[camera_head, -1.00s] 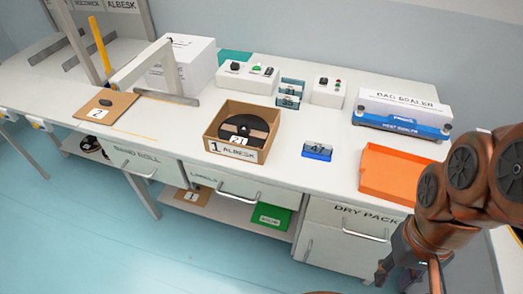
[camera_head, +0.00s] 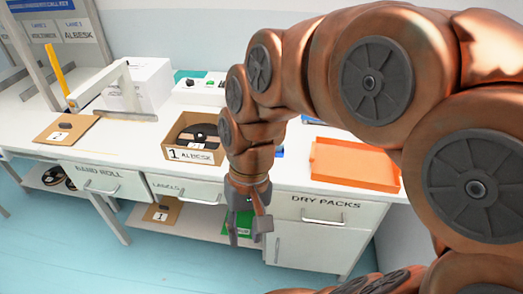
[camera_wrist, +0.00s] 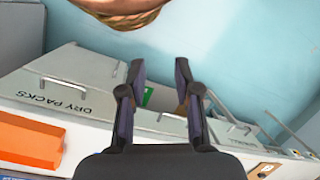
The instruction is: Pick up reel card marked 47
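The card marked 47 is hidden behind my arm in the head view. Only a sliver of its blue holder (camera_head: 279,152) shows on the table, between my arm and the orange tray. My gripper (camera_head: 248,237) hangs with its fingers downward in front of the table's front edge, away from the card. In the wrist view my gripper (camera_wrist: 160,80) has its two fingers spread apart with nothing between them. I cannot make out the card in the wrist view.
The orange tray (camera_head: 345,164) lies right of the holder. A cardboard box labelled 1 ALBESK (camera_head: 192,155), with a dark reel inside, stands left of my arm. The drawer marked DRY PACKS (camera_head: 318,209) and a green bin (camera_head: 239,222) are below the tabletop.

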